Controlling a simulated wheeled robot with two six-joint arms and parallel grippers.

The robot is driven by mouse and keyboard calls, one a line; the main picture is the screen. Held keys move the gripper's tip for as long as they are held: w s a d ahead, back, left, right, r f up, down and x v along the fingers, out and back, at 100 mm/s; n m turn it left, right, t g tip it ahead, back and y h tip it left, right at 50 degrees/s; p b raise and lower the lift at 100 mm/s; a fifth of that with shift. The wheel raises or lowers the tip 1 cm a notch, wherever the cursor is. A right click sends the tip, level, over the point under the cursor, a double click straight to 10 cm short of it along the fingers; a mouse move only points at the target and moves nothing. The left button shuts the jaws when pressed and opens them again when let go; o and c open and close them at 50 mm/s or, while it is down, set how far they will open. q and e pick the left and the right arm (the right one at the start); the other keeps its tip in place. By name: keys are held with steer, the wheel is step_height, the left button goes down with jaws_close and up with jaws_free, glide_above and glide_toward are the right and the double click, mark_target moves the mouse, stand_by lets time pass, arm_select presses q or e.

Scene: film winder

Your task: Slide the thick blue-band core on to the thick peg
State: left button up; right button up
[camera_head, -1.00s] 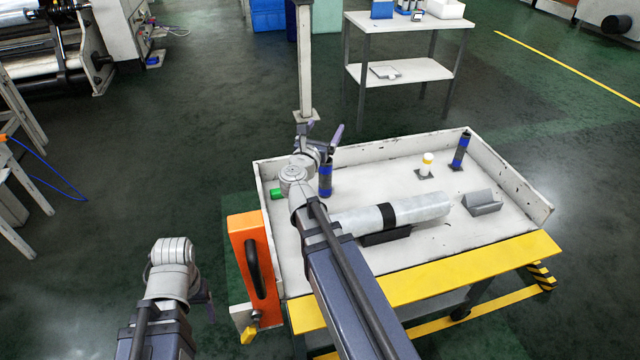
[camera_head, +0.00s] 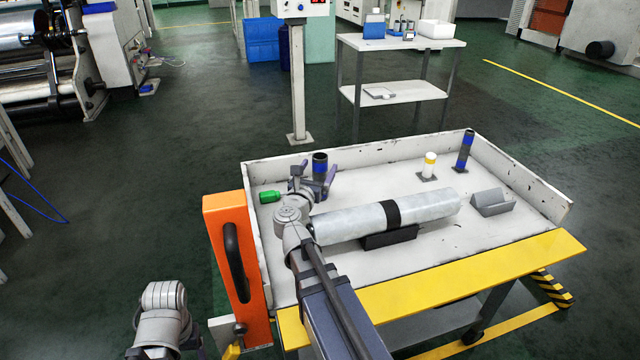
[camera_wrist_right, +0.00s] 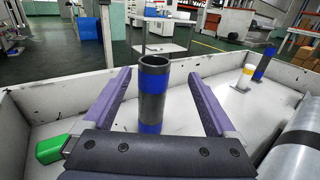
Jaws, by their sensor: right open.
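The thick core (camera_head: 320,166) is a dark hollow tube with blue bands, standing upright near the tray's left back corner. It also shows in the right wrist view (camera_wrist_right: 152,92). My right gripper (camera_head: 316,177) is open, with a purple finger on each side of the core and visible gaps between. A tall dark post with blue bands (camera_head: 465,150), which looks like the thick peg, stands upright at the tray's back right. It shows at the right of the wrist view (camera_wrist_right: 264,62). Only my left wrist shows at the bottom left; its fingers are mostly hidden.
A white post with a yellow band (camera_head: 430,165) stands near the tall post. A silver roll with a black band (camera_head: 430,207) lies on a dark cradle; a grey V-block (camera_head: 492,202) is to its right. A green object (camera_head: 270,196) lies left of the core. The tray has raised walls (camera_head: 350,156).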

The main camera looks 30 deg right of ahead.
mark_target(322, 155)
steer(key=shift+w+a+x, duration=0.15)
steer(key=shift+x, duration=1.85)
steer(key=shift+w+a+x, duration=0.1)
steer(key=shift+w+x, duration=0.05)
steer(key=shift+x, duration=1.85)
steer(key=shift+a+r, duration=0.1)
steer(key=shift+r, duration=0.05)
steer(key=shift+s, duration=0.1)
steer(key=shift+c, duration=0.3)
jaws_close()
